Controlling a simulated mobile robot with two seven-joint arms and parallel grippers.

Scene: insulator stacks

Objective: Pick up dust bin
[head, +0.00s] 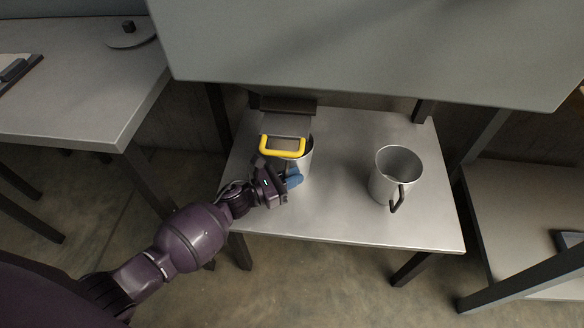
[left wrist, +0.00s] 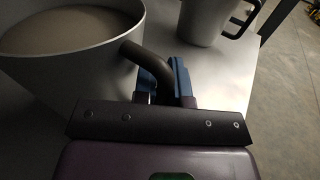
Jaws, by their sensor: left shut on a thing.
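A grey metal bin (head: 306,163) with a side handle stands on the left part of the low metal table, partly hidden by my left gripper and a yellow-edged piece. In the left wrist view the bin (left wrist: 80,75) is close at the left, with a pale, flat-looking inside. My left gripper (head: 292,181) has blue fingers; in the left wrist view the gripper (left wrist: 165,80) is shut on the bin's dark curved handle (left wrist: 143,60). Whether the bin is clear of the tabletop is hard to tell. My right gripper is not in view.
A second, similar bin (head: 386,182) with a dark handle stands to the right on the same table (head: 340,217). A large grey panel (head: 370,50) overhangs the back. Another table (head: 75,95) is at the left, and a shelf (head: 520,215) is at the right.

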